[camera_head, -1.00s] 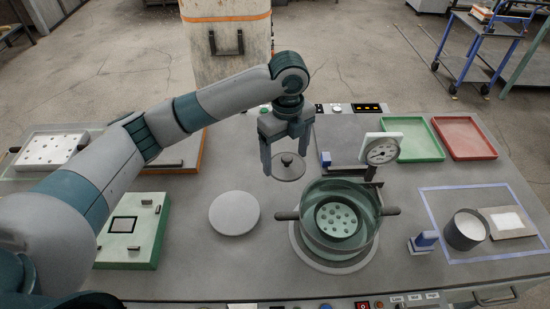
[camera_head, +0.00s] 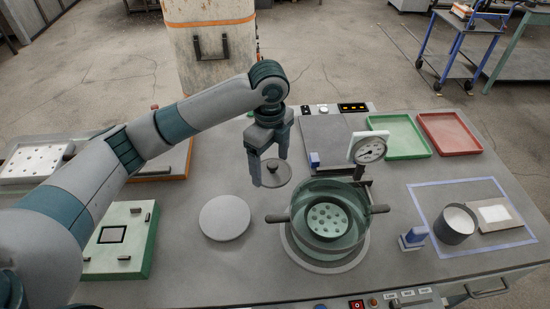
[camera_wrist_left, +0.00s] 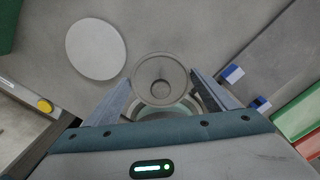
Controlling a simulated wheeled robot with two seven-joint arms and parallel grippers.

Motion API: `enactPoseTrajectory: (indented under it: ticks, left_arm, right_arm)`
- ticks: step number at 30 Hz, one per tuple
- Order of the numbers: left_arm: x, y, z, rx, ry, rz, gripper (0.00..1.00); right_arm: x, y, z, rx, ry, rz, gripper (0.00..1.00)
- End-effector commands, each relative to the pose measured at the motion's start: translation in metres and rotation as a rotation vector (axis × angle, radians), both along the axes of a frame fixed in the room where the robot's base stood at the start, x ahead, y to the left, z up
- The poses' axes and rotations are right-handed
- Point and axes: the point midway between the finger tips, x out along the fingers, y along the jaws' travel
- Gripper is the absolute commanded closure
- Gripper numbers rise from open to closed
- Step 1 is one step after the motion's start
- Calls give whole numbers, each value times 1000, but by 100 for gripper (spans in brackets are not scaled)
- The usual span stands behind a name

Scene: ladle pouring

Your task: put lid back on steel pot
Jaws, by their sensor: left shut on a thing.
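The lid (camera_head: 279,177), a thin grey disc with a dark knob, hangs from my left gripper (camera_head: 269,170) above the table, behind and left of the pot. My left gripper is shut on the lid, by its knob as far as I can tell. In the left wrist view the lid (camera_wrist_left: 160,72) sits between the two fingers (camera_wrist_left: 162,92), with a round rim partly hidden below it. The pot (camera_head: 330,243) looks greenish and see-through, has two dark side handles and stands open. A pale perforated disc (camera_head: 328,219) shows inside it. My right gripper is out of view.
A pale round disc (camera_head: 225,217) lies left of the pot. A dial gauge (camera_head: 370,149) stands behind the pot on the right. A blue-topped block (camera_head: 414,236) and a dark cup (camera_head: 455,229) are to the right. Green (camera_head: 402,137) and red (camera_head: 450,135) trays lie behind.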

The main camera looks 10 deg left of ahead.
Motion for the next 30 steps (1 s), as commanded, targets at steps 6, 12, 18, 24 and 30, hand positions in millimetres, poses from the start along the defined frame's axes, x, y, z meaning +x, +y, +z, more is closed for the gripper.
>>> enactPoseTrajectory:
  ticks: [6, 12, 18, 24, 30]
  left_arm:
    - [-12, 12, -15, -1, 3, 367, 44]
    - [-24, 24, -29, 0, 4, 738, 44]
    - [-36, 35, -41, 1, 6, 1107, 44]
    - [-49, 46, -53, 1, 5, 1476, 44]
    - [-59, 54, -61, 3, 3, 1777, 44]
  right_arm:
    - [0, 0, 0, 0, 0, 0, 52]
    - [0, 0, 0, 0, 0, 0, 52]
    - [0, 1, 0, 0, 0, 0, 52]
    - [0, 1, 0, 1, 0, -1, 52]
    - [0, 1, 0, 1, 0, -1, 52]
